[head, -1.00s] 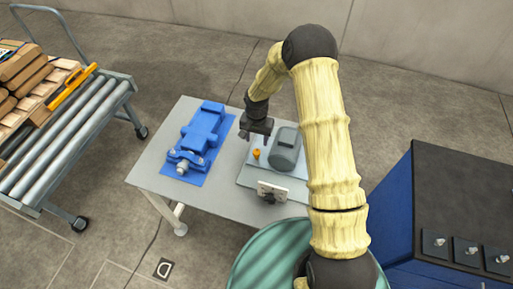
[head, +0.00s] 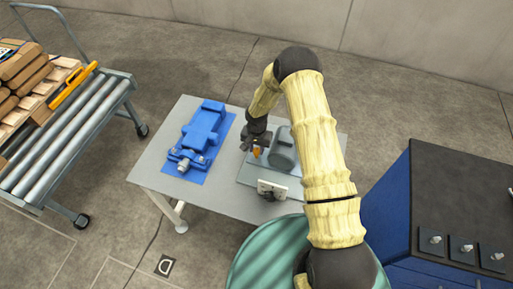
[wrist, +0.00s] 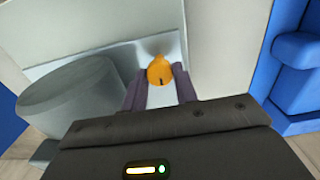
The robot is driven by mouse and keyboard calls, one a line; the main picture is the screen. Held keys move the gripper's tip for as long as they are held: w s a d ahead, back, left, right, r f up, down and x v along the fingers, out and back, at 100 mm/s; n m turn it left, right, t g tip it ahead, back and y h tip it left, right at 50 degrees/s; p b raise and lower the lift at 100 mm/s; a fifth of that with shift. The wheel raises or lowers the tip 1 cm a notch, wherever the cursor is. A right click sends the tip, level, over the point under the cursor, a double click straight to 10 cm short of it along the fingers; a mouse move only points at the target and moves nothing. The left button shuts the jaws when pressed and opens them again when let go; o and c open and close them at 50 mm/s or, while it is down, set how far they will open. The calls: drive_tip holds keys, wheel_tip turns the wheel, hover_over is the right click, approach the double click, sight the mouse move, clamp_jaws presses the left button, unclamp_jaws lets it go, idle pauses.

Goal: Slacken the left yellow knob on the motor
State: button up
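The yellow knob (head: 257,152) stands on the grey plate (head: 247,172) just left of the grey motor (head: 283,153). My gripper (head: 255,145) is directly over the knob, pointing down. In the wrist view the orange-yellow knob (wrist: 160,68) has a dark mark on it and sits between the two fingertips of my gripper (wrist: 159,74). A small gap shows on each side, so the gripper is open. The motor (wrist: 70,105) is at the left of that view. No second yellow knob is visible.
A blue machine unit (head: 203,135) lies on a blue mat left of the plate on the grey table (head: 155,160). A small pale panel (head: 272,190) stands at the plate's front edge. A blue cabinet (head: 395,205) is right, a roller conveyor (head: 75,140) left.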

drive_tip(key=c, duration=0.4)
drive_tip(key=shift+n+b, duration=0.35)
drive_tip(key=shift+n, duration=0.05)
drive_tip(key=n+b, duration=0.1)
drive_tip(key=n, duration=0.1)
drive_tip(key=shift+f+n, duration=0.1)
drive_tip(key=shift+n, duration=0.2)
drive_tip(key=n+b, duration=0.2)
drive_tip(key=n, duration=0.2)
drive_tip(key=n+b, duration=0.1)
drive_tip(key=n, duration=0.4)
drive_tip(key=shift+n+b, duration=0.4)
drive_tip(key=shift+n, duration=1.9)
